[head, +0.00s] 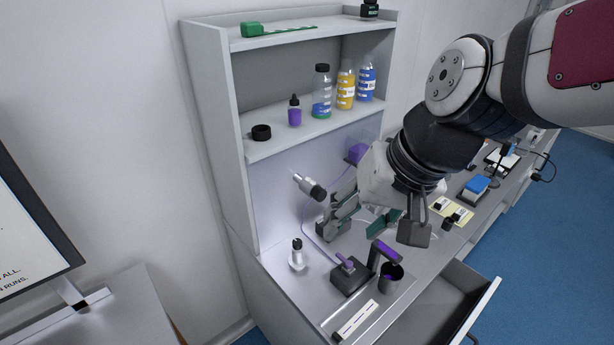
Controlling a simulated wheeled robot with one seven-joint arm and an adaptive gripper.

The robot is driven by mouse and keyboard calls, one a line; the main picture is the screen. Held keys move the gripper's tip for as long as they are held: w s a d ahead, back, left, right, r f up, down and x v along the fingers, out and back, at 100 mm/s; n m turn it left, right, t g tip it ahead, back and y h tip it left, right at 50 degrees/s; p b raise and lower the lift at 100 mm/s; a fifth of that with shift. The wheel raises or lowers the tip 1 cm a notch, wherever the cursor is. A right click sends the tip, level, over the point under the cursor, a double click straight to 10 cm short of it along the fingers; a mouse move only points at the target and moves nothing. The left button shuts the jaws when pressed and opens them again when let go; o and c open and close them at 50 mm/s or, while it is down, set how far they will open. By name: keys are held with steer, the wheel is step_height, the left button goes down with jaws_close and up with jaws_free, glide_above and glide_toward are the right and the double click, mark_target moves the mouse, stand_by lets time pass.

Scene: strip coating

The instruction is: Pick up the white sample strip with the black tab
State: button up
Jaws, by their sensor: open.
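A white strip with a black tab (357,317) lies flat near the front edge of the bench, at the bottom of the view. Its black end points to the lower left, and some small dark marks show on its white face. My gripper (413,235) hangs over the bench, above and to the right of the strip and well apart from it. It points down and is open, with nothing seen in it. Its near side hides the gap between the fingers.
A dark cup (391,281) and a black device with a purple top (350,273) stand behind the strip. An open drawer (440,312) juts out to the right. A yellow pad (452,211) with small dark items lies beyond my gripper. Shelves with bottles (345,88) rise behind.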

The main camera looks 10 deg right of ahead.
steer(key=w+a+f+m+g, duration=0.2)
steer(key=w+a+f+m, duration=0.15)
steer(key=f, duration=0.35)
steer(key=m+g+h, duration=0.2)
steer(key=m+h, duration=0.1)
steer(key=m, duration=0.3)
glide_above(336, 338)
steer(key=shift+s+f, duration=0.1)
steer(key=shift+f, duration=12.2)
steer(key=shift+a+f, duration=0.15)
steer(key=shift+f, duration=0.3)
steer(key=shift+f+p, duration=0.5)
steer(key=shift+f, duration=1.75)
steer(key=shift+f+p, duration=0.35)
steer(key=shift+f, duration=1.4)
steer(key=c, duration=1)
